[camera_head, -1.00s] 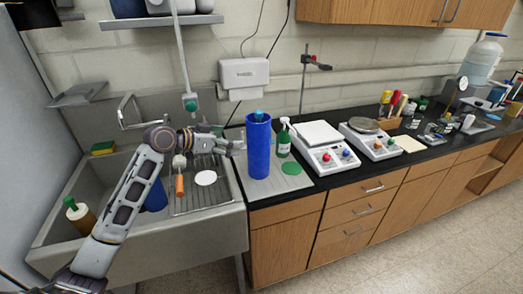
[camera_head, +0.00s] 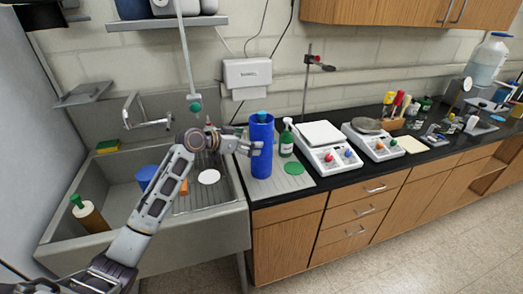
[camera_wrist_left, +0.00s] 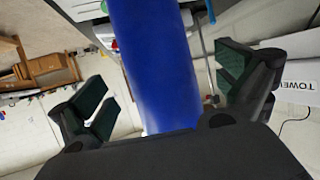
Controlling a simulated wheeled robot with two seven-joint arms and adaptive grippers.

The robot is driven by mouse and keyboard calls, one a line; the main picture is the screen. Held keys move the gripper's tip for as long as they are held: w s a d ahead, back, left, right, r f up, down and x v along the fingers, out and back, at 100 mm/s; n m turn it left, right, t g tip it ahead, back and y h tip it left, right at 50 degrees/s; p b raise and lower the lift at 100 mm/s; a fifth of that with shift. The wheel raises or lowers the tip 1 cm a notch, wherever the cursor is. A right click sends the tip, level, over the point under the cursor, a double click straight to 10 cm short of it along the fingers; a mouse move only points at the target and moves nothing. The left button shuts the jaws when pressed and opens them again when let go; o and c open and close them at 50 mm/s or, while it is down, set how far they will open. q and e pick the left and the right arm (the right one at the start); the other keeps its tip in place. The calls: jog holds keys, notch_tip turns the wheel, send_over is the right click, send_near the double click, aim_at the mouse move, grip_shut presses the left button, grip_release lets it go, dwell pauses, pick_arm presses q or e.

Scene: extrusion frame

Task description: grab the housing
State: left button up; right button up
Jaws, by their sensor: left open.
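The housing is taken to be the tall blue cylinder (camera_head: 262,155), which stands upright on the grey mat at the left end of the counter. My left gripper (camera_head: 252,147) is at the cylinder's left side, at about its middle height. In the left wrist view the blue cylinder (camera_wrist_left: 155,65) lies between the two open fingers of my left gripper (camera_wrist_left: 165,95), with a visible gap on each side. The cylinder's lower end is hidden behind the gripper body there. My right gripper is not in view.
A green spray bottle (camera_head: 286,140) stands close to the right of the cylinder, with a green disc (camera_head: 294,168) in front of it. Two balances (camera_head: 326,149) stand farther right. The sink (camera_head: 110,205) lies left, under my arm. A towel dispenser (camera_head: 247,77) hangs behind.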

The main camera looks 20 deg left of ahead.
pick_arm(q)
jog(key=shift+w+d+f, duration=0.15)
jog(key=shift+w+d, duration=0.15)
jog(key=shift+w, duration=0.05)
jog(key=shift+f, duration=0.1)
jog(key=shift+p+x, duration=0.9)
jog(key=shift+x, duration=1.8)
jog(key=shift+s+f, duration=0.15)
jog(key=shift+s, duration=0.05)
jog(key=c, duration=1.3)
jog(key=shift+c, duration=0.6)
